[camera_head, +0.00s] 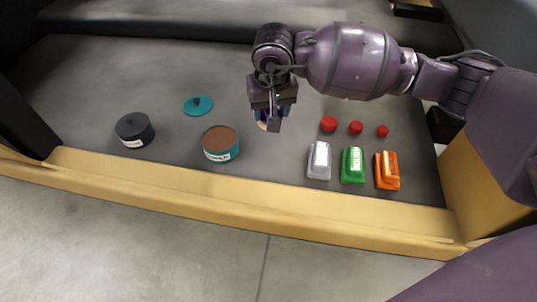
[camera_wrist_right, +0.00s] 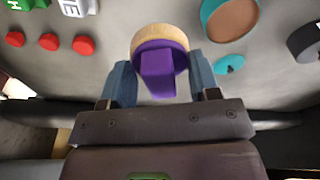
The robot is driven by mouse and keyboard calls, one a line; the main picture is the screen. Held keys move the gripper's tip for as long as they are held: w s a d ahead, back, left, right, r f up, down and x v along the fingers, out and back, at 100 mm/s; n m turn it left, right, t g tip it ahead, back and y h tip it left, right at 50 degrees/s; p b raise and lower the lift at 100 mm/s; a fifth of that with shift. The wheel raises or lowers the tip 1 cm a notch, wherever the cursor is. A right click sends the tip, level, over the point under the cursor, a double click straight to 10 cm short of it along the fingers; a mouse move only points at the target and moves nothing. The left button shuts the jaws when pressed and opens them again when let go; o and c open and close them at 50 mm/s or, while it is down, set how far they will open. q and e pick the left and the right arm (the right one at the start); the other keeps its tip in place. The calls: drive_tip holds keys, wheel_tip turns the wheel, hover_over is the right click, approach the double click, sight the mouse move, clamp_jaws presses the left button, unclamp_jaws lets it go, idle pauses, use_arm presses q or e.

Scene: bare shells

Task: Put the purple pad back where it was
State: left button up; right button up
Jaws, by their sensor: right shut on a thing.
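The purple pad (camera_wrist_right: 160,72) has a round tan rim, a purple face and a purple block across it. My right gripper (camera_wrist_right: 160,78) is shut on it, one finger on each side. In the head view my right gripper (camera_head: 270,116) hangs over the dark grey surface, right of the open teal tin. There the pad (camera_head: 262,126) is mostly hidden behind the fingers, with only a tan edge clear. I cannot tell how far it is above the surface. My left gripper is not in view.
The teal tin (camera_head: 221,152) with brown contents stands near the front; its teal lid (camera_head: 198,105) lies behind. A lidded black tin (camera_head: 134,130) is left. Grey (camera_head: 319,161), green (camera_head: 353,166) and orange (camera_head: 387,171) blocks stand right, three red discs (camera_head: 355,128) behind. A yellow edge (camera_head: 230,203) runs along the front.

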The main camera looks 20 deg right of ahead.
wheel_tip(320, 180, down, 17)
drive_tip(key=b, duration=0.4)
drive_tip(key=shift+b, duration=0.3)
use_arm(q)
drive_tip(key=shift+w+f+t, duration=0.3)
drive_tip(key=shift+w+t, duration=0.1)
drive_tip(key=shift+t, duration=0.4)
use_arm(e)
drive_tip(key=shift+r, duration=0.1)
drive_tip(key=o, duration=1.1)
drive_tip(key=shift+o, duration=0.2)
